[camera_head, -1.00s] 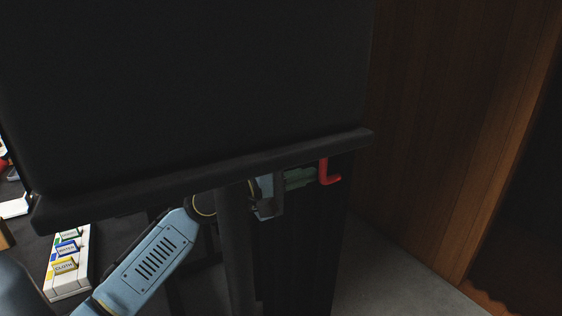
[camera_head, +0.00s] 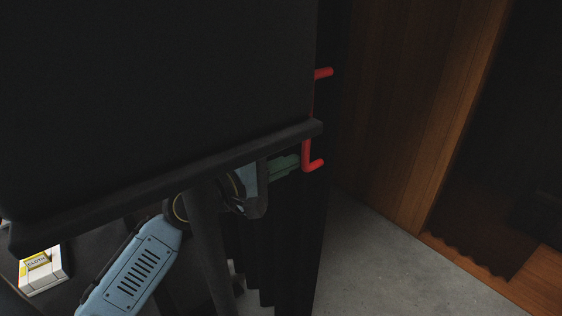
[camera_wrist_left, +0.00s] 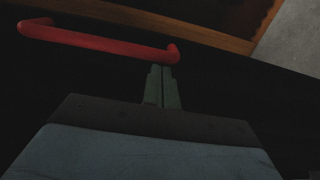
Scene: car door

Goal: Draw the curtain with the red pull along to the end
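The black pleated curtain (camera_head: 290,255) hangs below and behind a dark panel. Its red pull (camera_head: 308,150) is an upright bar with bent ends at the curtain's right side; the panel's edge hides part of it. The pull also lies across the left wrist view (camera_wrist_left: 100,40). My left gripper (camera_head: 294,163) reaches under the panel, with green fingers close together just left of the pull's lower end. In the left wrist view the fingertips (camera_wrist_left: 163,68) meet the bar's edge near its right end; I cannot tell whether they touch it. My right gripper is out of view.
The large dark panel (camera_head: 150,90) with a thick lower ledge (camera_head: 170,180) blocks the upper left. A dark post stands in front of my left arm. A wooden wall (camera_head: 410,110) is at right, with bare grey floor (camera_head: 375,260) below. A cloth box (camera_head: 42,270) sits lower left.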

